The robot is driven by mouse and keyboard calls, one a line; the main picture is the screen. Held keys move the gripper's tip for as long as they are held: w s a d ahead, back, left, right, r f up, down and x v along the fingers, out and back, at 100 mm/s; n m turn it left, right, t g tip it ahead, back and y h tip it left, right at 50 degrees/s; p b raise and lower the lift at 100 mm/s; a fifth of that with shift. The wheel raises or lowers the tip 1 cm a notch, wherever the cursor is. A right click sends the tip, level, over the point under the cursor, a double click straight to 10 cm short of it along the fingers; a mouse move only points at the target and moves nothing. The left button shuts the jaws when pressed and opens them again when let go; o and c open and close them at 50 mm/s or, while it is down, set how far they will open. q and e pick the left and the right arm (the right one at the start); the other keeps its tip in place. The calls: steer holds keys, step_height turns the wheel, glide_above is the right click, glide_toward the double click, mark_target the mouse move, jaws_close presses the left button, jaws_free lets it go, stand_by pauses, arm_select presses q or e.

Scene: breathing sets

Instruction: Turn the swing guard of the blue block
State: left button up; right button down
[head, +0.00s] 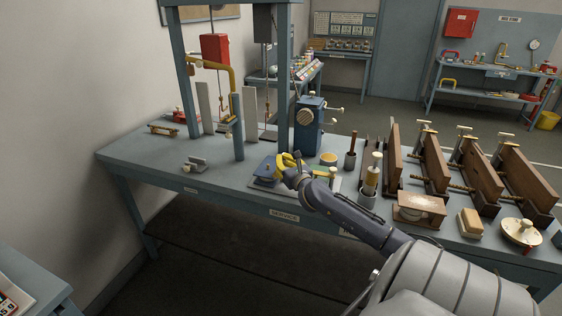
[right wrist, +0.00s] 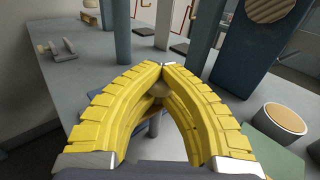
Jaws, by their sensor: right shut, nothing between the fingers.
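My right gripper (head: 284,162) has yellow segmented fingers and is over the bench, in front of the tall blue block (head: 308,130). In the right wrist view its fingertips (right wrist: 163,66) meet, and the fingers are shut with nothing between them. The tall blue block (right wrist: 255,55) stands beyond them to the right, with a round wooden disc (right wrist: 270,9) on its face. A low blue piece (head: 265,172) lies just left of the gripper in the head view. A tan rounded thing (right wrist: 158,88) shows through the gap below the fingers. I cannot make out which part is the swing guard. My left gripper is not in view.
A blue frame (head: 238,130) with hanging weights stands at the back left. A yellow-topped cup (head: 328,159) and a wooden-handled tool (head: 350,152) stand right of the gripper. Wooden clamps (head: 432,160) fill the right side. The bench's front left (head: 170,170) is mostly clear.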

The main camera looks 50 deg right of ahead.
steer(key=shift+w+r, duration=0.1)
steer(key=shift+r, duration=0.7)
steer(key=c, duration=1.2)
jaws_free()
steer(key=shift+d, duration=0.15)
steer(key=shift+o, duration=0.3)
steer(key=shift+a, duration=0.25)
steer(key=shift+f, duration=0.3)
steer(key=shift+v, duration=0.8)
steer(key=v, duration=1)
steer(key=shift+s, duration=0.25)
steer(key=shift+f, duration=0.1)
